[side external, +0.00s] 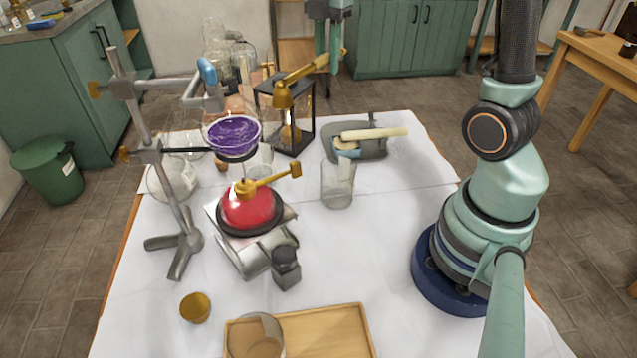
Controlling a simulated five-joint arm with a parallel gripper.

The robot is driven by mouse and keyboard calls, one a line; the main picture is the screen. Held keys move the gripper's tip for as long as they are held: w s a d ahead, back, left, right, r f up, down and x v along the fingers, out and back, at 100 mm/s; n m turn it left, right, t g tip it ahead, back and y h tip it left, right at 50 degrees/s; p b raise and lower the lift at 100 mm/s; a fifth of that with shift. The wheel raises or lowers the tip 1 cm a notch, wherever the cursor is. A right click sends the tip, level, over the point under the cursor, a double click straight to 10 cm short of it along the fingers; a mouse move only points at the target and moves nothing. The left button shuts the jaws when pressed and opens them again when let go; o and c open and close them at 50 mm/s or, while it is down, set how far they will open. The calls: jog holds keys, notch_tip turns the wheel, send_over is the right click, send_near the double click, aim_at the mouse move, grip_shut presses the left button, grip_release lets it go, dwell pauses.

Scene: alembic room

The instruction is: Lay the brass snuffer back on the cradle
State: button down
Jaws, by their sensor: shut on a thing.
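My gripper (334,52) hangs down at the top centre, its green body partly cut off by the picture's top edge. It is shut on the handle of the brass snuffer (300,73). I cannot tell which piece is the cradle.
A purple-filled bowl (234,133) sits on a ring of the metal stand (175,190). A red vessel (250,211) with a brass piece (272,180) across it stands below. A glass beaker (338,185) is near centre; a wooden tray (325,330) is in front.

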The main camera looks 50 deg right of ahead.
jog(key=s+d+m, duration=0.2)
jog(key=d+m, duration=0.2)
jog(key=d, duration=0.6)
jog(key=s+d+m, duration=0.2)
jog(key=d+m, duration=0.3)
jog(key=d, duration=0.5)
jog(key=shift+s+d+f, duration=0.1)
jog(key=shift+d+f, duration=0.1)
jog(key=shift+f, duration=5.05)
jog(key=shift+s+d+f, duration=0.1)
jog(key=shift+d+f, duration=0.05)
jog(key=shift+f, duration=5.1)
jog(key=shift+f, duration=0.15)
jog(key=c, duration=0.7)
grip_release()
jog(key=shift+o, duration=0.2)
